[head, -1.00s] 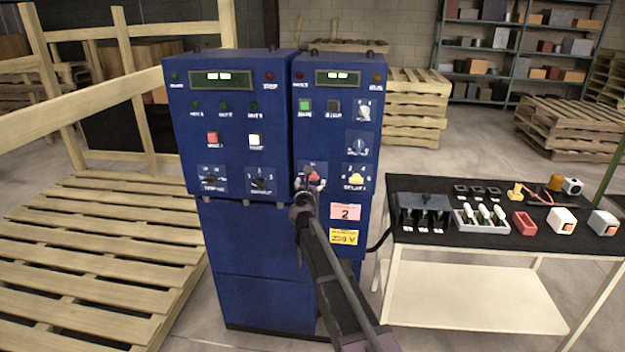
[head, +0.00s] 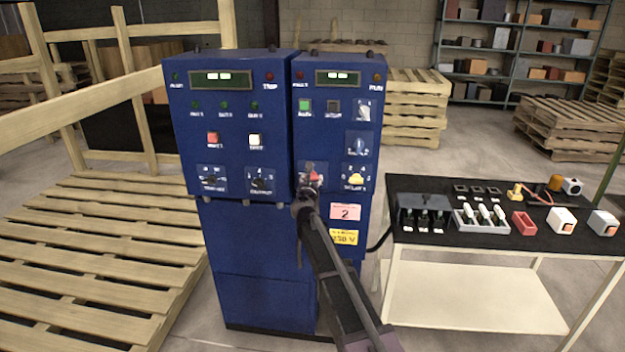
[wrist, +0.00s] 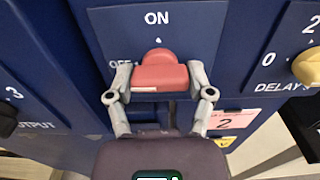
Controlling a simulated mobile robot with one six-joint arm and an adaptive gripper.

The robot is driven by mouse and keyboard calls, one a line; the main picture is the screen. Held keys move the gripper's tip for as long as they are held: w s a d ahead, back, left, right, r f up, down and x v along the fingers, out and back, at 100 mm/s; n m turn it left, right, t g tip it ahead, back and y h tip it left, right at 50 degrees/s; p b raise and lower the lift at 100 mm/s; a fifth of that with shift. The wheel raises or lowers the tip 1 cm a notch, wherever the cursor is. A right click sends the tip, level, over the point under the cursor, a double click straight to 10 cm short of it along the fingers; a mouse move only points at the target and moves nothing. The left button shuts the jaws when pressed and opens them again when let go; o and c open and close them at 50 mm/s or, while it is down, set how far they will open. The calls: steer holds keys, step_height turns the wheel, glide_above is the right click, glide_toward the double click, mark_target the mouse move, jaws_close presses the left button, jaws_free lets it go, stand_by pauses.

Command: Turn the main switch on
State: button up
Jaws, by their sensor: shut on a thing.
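The main switch is a red knob (wrist: 160,74) on a blue plate marked ON above it and OFF to its left, in the wrist view. My gripper (wrist: 160,82) is shut on the red knob, with one grey finger on each side. In the head view the red knob (head: 314,177) shows low on the right half of the blue cabinet (head: 255,215), with my gripper (head: 308,190) at it and partly hiding it.
A yellow delay knob (wrist: 308,66) is just right of the switch. A dark output knob (wrist: 6,118) is to the left. A black-topped bench (head: 460,245) with several parts stands right of the cabinet. Wooden pallets (head: 90,260) lie at the left.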

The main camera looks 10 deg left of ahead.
steer(key=shift+m, duration=0.4)
steer(key=m, duration=0.2)
steer(key=shift+m, duration=0.3)
steer(key=m, duration=0.9)
steer(key=shift+m, duration=0.4)
steer(key=m, duration=0.4)
steer(key=shift+m, duration=0.4)
